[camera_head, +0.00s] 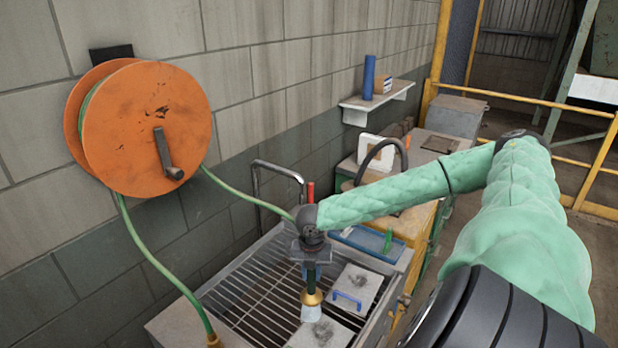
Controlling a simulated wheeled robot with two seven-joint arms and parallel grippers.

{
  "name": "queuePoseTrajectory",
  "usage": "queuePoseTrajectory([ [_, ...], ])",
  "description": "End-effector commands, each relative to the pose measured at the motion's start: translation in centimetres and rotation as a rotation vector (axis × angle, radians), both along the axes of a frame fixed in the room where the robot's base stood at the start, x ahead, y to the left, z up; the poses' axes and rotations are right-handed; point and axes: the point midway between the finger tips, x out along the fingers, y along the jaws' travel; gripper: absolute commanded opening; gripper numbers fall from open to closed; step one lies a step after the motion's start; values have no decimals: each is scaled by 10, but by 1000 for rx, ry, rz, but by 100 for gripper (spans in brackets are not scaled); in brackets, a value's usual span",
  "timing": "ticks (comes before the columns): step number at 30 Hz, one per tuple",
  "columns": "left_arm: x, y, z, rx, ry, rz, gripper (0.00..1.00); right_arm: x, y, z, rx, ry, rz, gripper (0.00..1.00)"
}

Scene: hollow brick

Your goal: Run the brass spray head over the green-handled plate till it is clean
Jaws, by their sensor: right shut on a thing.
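My right gripper (312,250) is above the slatted metal grate and shut on a dark spray wand that points down. The wand's brass spray head (311,297) is at its lower end, with a pale cone under it that looks like spray. Below it, a grey plate (325,335) lies at the near edge of the grate with a dark patch; no handle shows on it. A second grey plate (362,283) with a blue handle (347,300) lies just behind. I cannot make out a green handle on either plate. My left gripper is not in view.
An orange hose reel (146,128) hangs on the block wall, with a green hose (160,270) running down to the grate's frame. A blue tray (368,240) with a green item is behind the grate. A shelf (378,101) and yellow railing stand farther back.

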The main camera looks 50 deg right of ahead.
Motion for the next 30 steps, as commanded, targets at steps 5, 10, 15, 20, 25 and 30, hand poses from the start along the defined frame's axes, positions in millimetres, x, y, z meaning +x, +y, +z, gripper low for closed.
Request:
queuePoseTrajectory([
  [5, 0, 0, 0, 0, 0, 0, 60, -5, -1, 0, 0, 0, 0, 1],
  [10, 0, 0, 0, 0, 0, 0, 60, -10, -1, 0, -1, -1, -1, 1],
  [15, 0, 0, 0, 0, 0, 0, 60, -14, -2, 0, -1, -1, -1, 1],
  [20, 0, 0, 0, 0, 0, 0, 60, -19, -1, 0, 1, -1, 0, 1],
  [25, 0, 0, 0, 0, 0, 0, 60, -24, -2, 0, 0, 0, 0, 1],
  [30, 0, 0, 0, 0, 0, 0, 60, -28, -3, 0, 0, -1, 0, 1],
])
